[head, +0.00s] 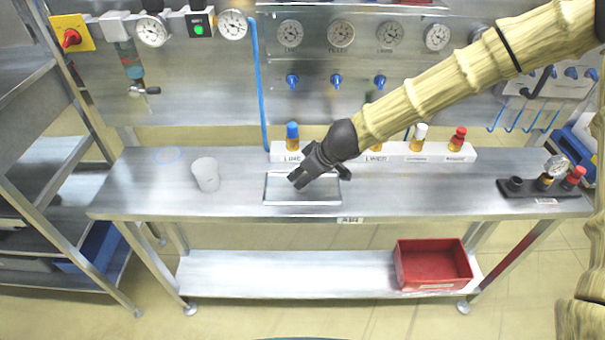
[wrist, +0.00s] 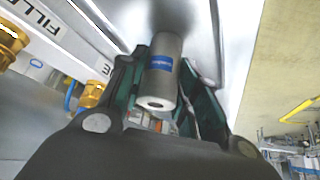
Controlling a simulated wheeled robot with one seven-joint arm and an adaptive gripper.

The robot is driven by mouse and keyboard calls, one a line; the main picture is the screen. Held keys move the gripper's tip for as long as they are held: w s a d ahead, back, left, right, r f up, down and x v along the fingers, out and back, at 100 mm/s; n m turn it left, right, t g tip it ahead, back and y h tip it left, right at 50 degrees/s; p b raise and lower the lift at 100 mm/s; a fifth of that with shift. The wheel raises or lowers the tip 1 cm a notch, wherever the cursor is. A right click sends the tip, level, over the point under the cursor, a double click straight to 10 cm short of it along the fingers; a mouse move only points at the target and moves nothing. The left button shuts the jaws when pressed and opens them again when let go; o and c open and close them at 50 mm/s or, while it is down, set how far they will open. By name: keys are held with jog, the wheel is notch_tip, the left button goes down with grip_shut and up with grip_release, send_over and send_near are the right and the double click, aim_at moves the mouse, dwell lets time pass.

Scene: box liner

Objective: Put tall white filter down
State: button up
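The tall white filter (wrist: 164,72) is a pale grey-white cylinder with a blue label and a hole in its near end. In the wrist view it lies between the two green-padded fingers of my gripper (wrist: 165,62), which lean in against its sides. A darker streak beyond its far end looks like a reflection in shiny metal. In the head view my gripper (head: 318,175) is low over the shallow metal tray (head: 302,203) on the bench, and the filter is hidden by it. Whether the filter touches the surface cannot be told.
A white cup-like cylinder (head: 206,175) stands on the steel bench (head: 150,200) at left. A white rack (head: 440,153) with several coloured-topped fittings runs behind the tray. A black fitting holder (head: 545,189) sits at right. A red bin (head: 432,265) is on the lower shelf.

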jog(key=o, duration=0.4)
jog(key=shift+c, duration=0.2)
jog(key=shift+r, duration=0.2)
jog(key=p+v, duration=0.1)
jog(key=v, duration=1.1)
